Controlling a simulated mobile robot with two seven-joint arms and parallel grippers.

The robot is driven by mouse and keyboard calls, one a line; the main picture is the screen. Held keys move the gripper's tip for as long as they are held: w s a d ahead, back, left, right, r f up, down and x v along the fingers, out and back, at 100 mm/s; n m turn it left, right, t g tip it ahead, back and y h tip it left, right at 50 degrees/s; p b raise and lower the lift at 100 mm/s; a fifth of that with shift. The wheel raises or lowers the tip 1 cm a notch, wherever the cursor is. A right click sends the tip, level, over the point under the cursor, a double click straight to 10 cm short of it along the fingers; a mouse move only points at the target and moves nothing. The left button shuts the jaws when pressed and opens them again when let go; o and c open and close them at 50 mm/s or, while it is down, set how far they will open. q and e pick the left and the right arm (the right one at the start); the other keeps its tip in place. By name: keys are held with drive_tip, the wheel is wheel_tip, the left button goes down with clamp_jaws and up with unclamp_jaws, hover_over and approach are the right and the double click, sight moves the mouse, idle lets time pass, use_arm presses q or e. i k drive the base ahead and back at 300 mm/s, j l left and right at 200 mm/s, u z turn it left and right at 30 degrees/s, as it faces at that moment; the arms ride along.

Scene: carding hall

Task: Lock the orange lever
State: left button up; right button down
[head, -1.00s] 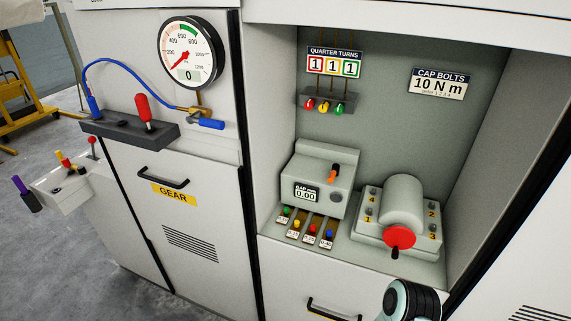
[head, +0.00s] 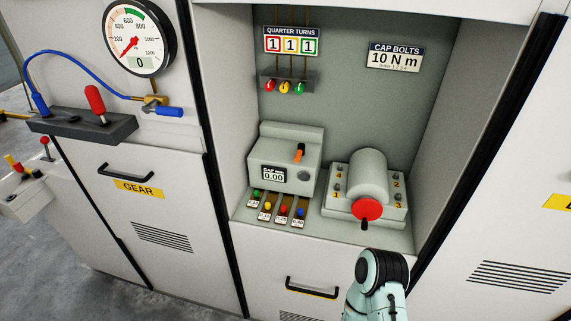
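The box stands in the recess of a white cabinet. My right arm shows at the bottom right, below the recess and apart from the lever; its fingers are not visible. My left gripper is not in view.
Right of the box is a grey cylinder unit (head: 366,175) with a red handwheel (head: 367,209). Coloured-knob gauges (head: 279,208) lie before the box. A drawer handle (head: 312,287) juts out below. At left are a dial (head: 138,38) and a red-handled pump (head: 94,98).

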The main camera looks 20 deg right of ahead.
sight(301, 148)
drive_tip(key=k+j, duration=0.25)
drive_tip(key=k, duration=0.15)
drive_tip(key=z, duration=1.6)
